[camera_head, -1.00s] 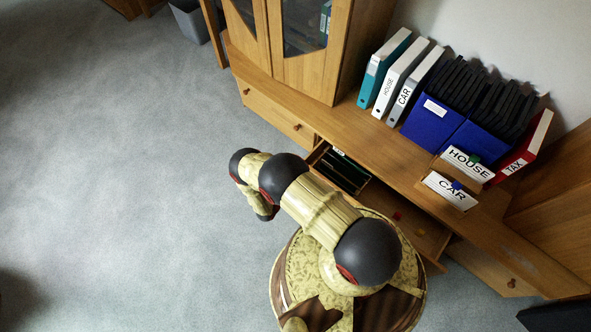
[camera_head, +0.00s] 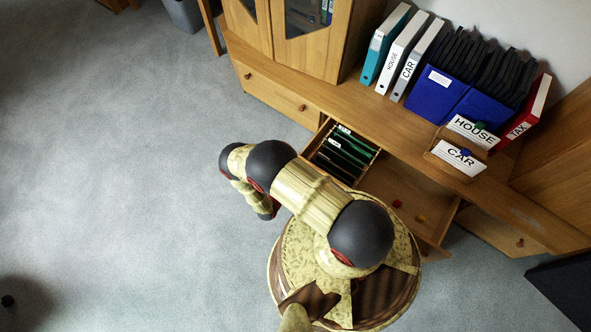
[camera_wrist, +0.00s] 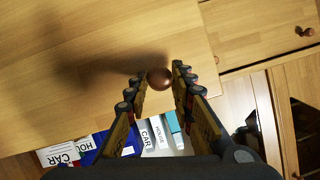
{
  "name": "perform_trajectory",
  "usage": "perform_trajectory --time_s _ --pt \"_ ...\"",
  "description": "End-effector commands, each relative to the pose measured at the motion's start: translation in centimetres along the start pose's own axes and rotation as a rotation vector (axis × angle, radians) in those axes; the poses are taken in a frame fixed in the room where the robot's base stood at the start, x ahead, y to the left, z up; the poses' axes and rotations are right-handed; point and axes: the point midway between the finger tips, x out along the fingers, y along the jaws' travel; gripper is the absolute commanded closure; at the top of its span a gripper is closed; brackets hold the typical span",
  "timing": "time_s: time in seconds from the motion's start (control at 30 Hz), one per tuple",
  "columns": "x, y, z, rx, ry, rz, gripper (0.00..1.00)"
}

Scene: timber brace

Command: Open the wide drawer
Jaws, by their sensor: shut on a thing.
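The wide drawer (camera_head: 408,186) stands pulled out of the long wooden cabinet in the head view. Green hanging files (camera_head: 345,152) fill its left part, and small red items (camera_head: 397,204) lie in its right part. My arm hides much of its front. In the wrist view, my gripper (camera_wrist: 159,73) is shut on the round brown knob (camera_wrist: 159,80) of a broad wooden drawer front (camera_wrist: 70,50). My fingers stand on either side of the knob. The fingertips are hidden behind my arm in the head view.
Another drawer (camera_head: 272,93) with knobs is shut at the left. Binders (camera_head: 392,50), blue file boxes (camera_head: 452,98) and card holders (camera_head: 460,160) stand on the cabinet top. A dark object (camera_head: 562,292) is at the lower right. Open carpet lies to the left.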

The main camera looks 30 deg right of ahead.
Motion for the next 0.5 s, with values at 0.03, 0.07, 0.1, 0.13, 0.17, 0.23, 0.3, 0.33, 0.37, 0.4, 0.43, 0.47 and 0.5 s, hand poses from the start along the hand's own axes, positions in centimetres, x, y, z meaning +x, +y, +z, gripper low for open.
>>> perform_trajectory --time_s 0.03,0.07,0.1,0.13,0.17,0.23,0.3,0.33,0.37,0.4,0.43,0.47,0.5 --pt "0.00 0.12 0.02 -0.001 -0.001 0.001 1.00" --pt "0.00 0.12 0.02 -0.001 -0.001 0.001 1.00" --pt "0.00 0.11 0.02 -0.001 -0.001 0.001 1.00" --pt "0.00 0.11 0.03 -0.001 -0.001 0.001 1.00" --pt "0.00 0.11 0.03 -0.001 -0.001 0.001 1.00" --pt "0.00 0.11 0.03 -0.001 -0.001 0.001 1.00" --pt "0.00 0.10 0.03 -0.001 -0.001 0.001 0.73" --pt "0.00 0.10 0.03 -0.001 -0.001 0.001 0.71" --pt "0.00 0.08 0.03 -0.001 -0.001 0.001 0.69" --pt "0.00 0.07 0.02 -0.001 -0.001 0.001 0.67" --pt "0.00 0.06 0.02 0.000 -0.001 0.001 0.65" --pt "0.00 0.06 0.02 0.000 -0.001 0.001 0.64" --pt "0.00 0.04 0.02 0.000 -0.001 0.001 0.61"
